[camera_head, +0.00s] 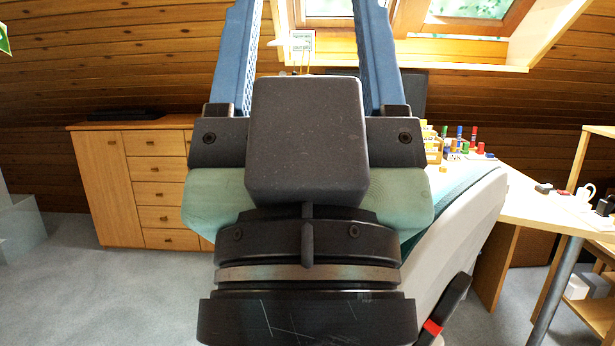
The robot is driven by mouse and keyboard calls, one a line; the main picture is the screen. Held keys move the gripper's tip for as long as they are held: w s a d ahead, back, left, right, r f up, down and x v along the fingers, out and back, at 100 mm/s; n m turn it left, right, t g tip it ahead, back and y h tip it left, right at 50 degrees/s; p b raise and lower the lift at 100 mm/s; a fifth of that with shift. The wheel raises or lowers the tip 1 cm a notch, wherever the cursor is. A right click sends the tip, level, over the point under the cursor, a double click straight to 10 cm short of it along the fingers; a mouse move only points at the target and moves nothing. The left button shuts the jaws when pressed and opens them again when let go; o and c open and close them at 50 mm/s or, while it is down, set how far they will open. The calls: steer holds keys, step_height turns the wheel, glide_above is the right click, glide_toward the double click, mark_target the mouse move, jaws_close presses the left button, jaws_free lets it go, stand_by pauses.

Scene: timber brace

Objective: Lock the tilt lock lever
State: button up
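A black lever (446,312) with a red band sticks up at a slant at the lower right, beside the pale grey shell of a chair (455,240). It looks like the tilt lock lever, and its lower end is cut off by the frame. My gripper (308,28) fills the middle of the view, seen from behind. Its two blue fingers point up and stand wide apart, with nothing seen between them but background. The fingertips run out of the top of the frame. The lever is well apart from the fingers, to the right of and below them.
A desk (535,205) with coloured small items stands at the right. A wooden cabinet (155,190) stands at the back left. Grey carpet (110,290) at the left is clear.

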step_height(320, 180, up, 31)
steer(key=p, duration=2.8)
steer(key=shift+f, duration=0.15)
steer(key=shift+c, duration=0.3)
